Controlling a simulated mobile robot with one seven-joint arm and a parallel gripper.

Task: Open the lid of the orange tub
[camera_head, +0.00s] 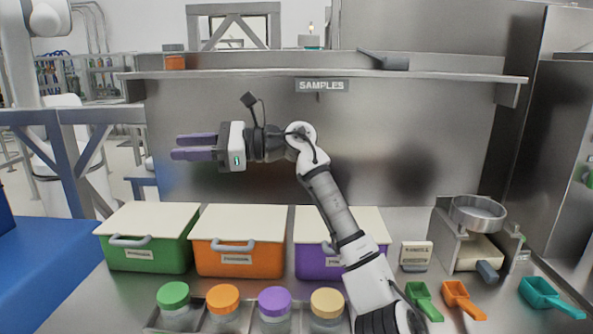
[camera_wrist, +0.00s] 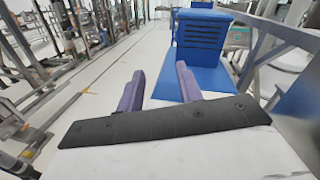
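The orange tub (camera_head: 265,262) stands on the steel counter in the middle of a row of three tubs. Its cream lid (camera_head: 245,221) lies flat and shut on top. A grey handle (camera_head: 233,247) sits at its front, above a small label. My gripper (camera_head: 176,147) is raised above and behind the tubs in the head view, pointing left, well apart from the orange lid. Its purple fingers are spread with nothing between them, as the wrist view (camera_wrist: 161,68) shows. No tub shows in the wrist view.
A green tub (camera_head: 160,257) is on the left. A purple tub (camera_head: 313,262) on the right is partly hidden by my arm. Several lidded jars stand in front. A shelf (camera_head: 330,74) runs behind.

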